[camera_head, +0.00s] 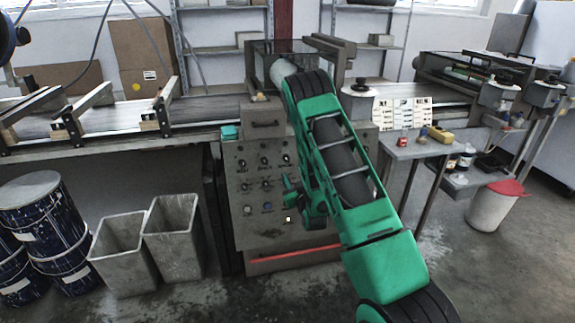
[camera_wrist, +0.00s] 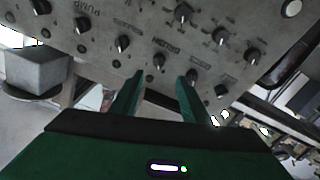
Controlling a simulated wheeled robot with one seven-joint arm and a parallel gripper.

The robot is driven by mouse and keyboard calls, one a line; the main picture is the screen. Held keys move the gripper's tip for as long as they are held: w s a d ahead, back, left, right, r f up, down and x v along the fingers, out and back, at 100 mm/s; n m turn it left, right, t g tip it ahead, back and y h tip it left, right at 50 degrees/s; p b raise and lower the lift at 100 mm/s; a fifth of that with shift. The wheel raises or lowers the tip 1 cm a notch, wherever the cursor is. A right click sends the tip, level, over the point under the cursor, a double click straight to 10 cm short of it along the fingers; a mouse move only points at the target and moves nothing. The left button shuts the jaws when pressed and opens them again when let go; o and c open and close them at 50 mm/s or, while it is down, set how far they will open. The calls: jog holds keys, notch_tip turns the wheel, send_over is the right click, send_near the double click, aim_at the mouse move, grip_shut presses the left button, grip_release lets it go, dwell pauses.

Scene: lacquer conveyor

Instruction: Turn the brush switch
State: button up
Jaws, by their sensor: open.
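The grey control panel (camera_head: 262,180) with several dark knobs stands in the middle of the head view. In the wrist view the panel (camera_wrist: 150,28) fills the upper part. A tilted label that seems to read BRUSH shows there, with a dark knob (camera_wrist: 159,60) just below it. I cannot tell for sure which knob this label belongs to. My gripper (camera_wrist: 163,78) is open, its two green fingers pointing at the panel on either side of this knob in the picture. Whether they touch anything is unclear. In the head view my arm hides the panel's right part.
A conveyor (camera_head: 105,118) runs left of the panel. Two grey bins (camera_head: 175,240) and blue-stained drums (camera_head: 55,235) stand on the floor at left. A small side table (camera_head: 415,150) with small items and a red-lidded bin (camera_head: 494,208) are at right.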

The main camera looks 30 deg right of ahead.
aim_at(287, 160)
jog(key=shift+x, duration=5.35)
jog(key=shift+d, duration=0.1)
